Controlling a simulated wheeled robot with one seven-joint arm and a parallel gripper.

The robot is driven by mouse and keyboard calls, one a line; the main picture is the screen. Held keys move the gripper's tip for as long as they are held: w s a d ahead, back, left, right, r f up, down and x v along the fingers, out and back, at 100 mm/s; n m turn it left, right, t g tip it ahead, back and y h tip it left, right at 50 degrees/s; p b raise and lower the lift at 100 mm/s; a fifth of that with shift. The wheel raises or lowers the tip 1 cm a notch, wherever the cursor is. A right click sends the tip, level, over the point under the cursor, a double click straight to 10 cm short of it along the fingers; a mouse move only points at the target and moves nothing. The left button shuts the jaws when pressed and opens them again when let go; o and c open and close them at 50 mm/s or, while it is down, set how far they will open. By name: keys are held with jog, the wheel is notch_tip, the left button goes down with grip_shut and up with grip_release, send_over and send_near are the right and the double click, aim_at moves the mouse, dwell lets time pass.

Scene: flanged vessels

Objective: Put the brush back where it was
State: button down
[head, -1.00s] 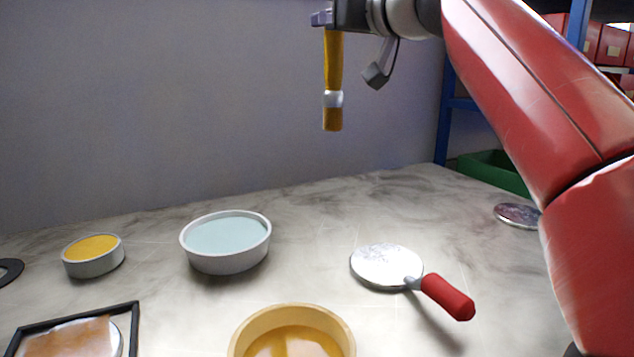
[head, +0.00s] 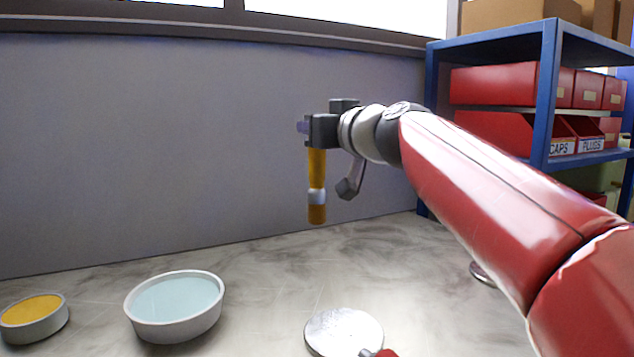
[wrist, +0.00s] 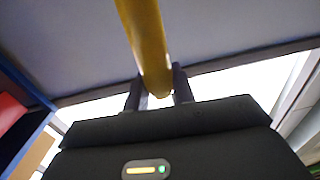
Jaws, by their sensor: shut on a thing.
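The brush (head: 317,170) has a yellow-orange handle, a pale band and an orange-brown lower end. It hangs upright below my gripper (head: 306,130), well above the table in the head view. My gripper is shut on the top of its handle. In the wrist view the yellow handle of the brush (wrist: 146,45) sits between the two dark fingers of my gripper (wrist: 158,92). The lower end of the brush is out of the wrist view.
A bowl of pale blue liquid (head: 175,305) and a small dish with yellow contents (head: 34,317) stand at the left. A silvery round disc with a red handle (head: 343,332) lies at the front. A blue shelf (head: 549,90) with red bins stands at the right, behind my arm.

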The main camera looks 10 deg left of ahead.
aim_at(321, 181)
notch_tip(321, 181, down, 5)
jog(key=shift+r, duration=0.2)
jog(key=shift+f+b, duration=1.25)
jog(key=shift+f, duration=1.25)
jog(key=c, duration=1.2)
grip_release()
jog(key=shift+o, duration=0.2)
jog(key=shift+r, duration=0.25)
jog(key=b+v, duration=0.3)
jog(key=v, duration=0.9)
